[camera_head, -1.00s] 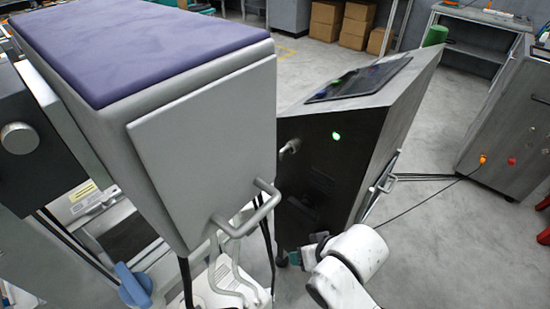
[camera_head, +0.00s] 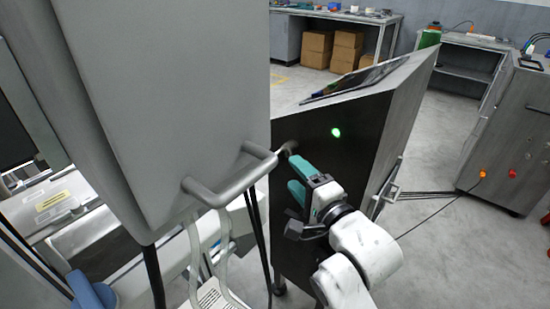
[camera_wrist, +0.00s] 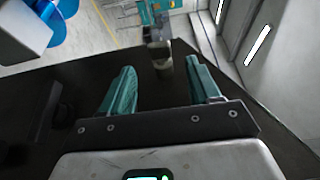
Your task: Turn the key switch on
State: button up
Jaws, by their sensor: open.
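The key switch (camera_head: 288,147) is a small silver-grey knob standing out from the black front panel (camera_head: 350,165) of the slanted cabinet. In the head view it shows just above my gripper's upper fingertip, partly covered by it. My gripper (camera_head: 293,174) has teal fingers, spread apart and empty, close in front of the panel. In the wrist view my gripper (camera_wrist: 160,66) is open, and a dark and metallic cylinder (camera_wrist: 162,58), which looks like the key switch, lies between and just beyond the fingertips. I cannot tell whether anything touches. The switch's turn position is unclear.
A green light (camera_head: 336,132) glows on the panel. A large grey machine with a handle (camera_head: 235,180) stands close on the left. A grey cabinet (camera_head: 510,130) with orange and red buttons stands at right, its cables crossing the floor. Open floor lies between.

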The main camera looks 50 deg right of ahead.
aim_at(280, 159)
jog(key=x, duration=1)
jog(key=shift+w, duration=0.2)
jog(key=shift+c, duration=0.2)
jog(key=c, duration=0.9)
